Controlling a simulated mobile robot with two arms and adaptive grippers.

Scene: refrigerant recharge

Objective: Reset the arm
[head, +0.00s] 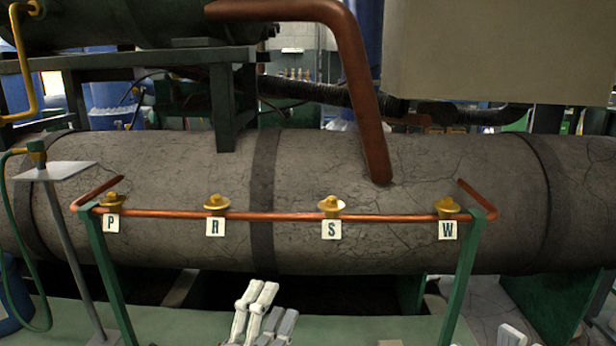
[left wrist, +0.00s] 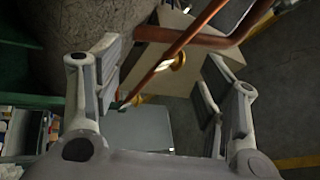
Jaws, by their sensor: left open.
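My left gripper (head: 262,308) is low in the middle of the head view, in front of the large cracked grey cylinder (head: 400,225). In the left wrist view its two fingers stand wide apart, open (left wrist: 163,68), with nothing held between them.
A stand with a grey plate (head: 55,170) and a green hose (head: 14,225) are at left.

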